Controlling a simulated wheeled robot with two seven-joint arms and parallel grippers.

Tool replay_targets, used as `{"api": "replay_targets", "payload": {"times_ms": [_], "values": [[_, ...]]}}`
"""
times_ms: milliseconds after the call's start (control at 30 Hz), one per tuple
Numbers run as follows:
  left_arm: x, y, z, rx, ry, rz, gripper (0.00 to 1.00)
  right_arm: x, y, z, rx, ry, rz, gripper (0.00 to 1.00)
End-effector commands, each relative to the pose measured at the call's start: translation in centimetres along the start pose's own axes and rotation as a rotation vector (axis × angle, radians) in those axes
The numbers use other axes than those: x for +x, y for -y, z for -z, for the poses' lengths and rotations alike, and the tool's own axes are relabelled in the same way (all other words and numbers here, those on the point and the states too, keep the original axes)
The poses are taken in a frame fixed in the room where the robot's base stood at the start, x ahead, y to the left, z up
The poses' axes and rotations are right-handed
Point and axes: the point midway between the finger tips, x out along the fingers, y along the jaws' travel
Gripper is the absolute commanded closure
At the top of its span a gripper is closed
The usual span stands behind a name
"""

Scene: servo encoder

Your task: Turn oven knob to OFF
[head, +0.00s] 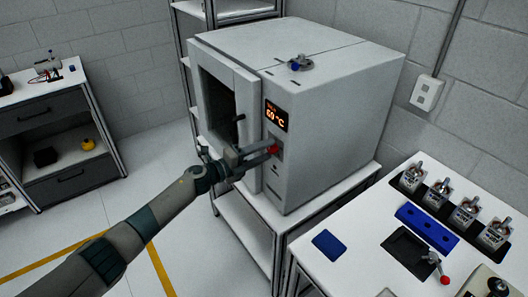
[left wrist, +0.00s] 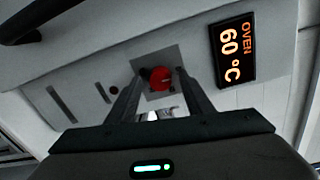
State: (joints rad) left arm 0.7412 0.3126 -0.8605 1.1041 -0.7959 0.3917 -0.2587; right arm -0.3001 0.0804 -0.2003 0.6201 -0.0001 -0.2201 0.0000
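The grey oven (head: 335,95) stands on a white rack, its display (head: 276,116) lit with 60 °C. The red oven knob (head: 274,149) is on the front panel below the display. In the left wrist view the knob (left wrist: 160,78) sits on a grey plate beside the display (left wrist: 232,53). My left gripper (head: 268,152) is at the panel with its two fingers on either side of the knob. In the wrist view the fingers (left wrist: 160,80) are apart, with a gap visible on each side of the knob. My right gripper is not in view.
The oven door (head: 226,115) stands to the left of the panel, beside my left gripper; its handle (left wrist: 45,18) shows in the wrist view. A white table (head: 350,272) with several metal devices is at the right. A drawer bench (head: 65,115) stands at the far left.

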Motion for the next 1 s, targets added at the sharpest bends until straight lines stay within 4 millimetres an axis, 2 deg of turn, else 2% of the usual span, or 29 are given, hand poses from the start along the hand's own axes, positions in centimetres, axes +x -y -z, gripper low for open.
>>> {"api": "replay_targets", "payload": {"times_ms": [267, 467, 667, 1000], "values": [[-0.3, -0.1, 0.0, 0.001, 0.0, 0.0, 0.53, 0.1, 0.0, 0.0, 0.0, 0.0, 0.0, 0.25], [-1.6, -0.1, -0.1, 0.002, 0.001, -0.001, 0.53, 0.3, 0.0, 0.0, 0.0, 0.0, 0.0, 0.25], [-4.4, -0.3, 0.0, 0.003, 0.0, -0.001, 0.53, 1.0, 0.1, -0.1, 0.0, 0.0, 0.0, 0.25], [-10.5, -0.4, 0.0, 0.002, 0.0, -0.002, 0.53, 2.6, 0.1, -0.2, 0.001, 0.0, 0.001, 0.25]]}}
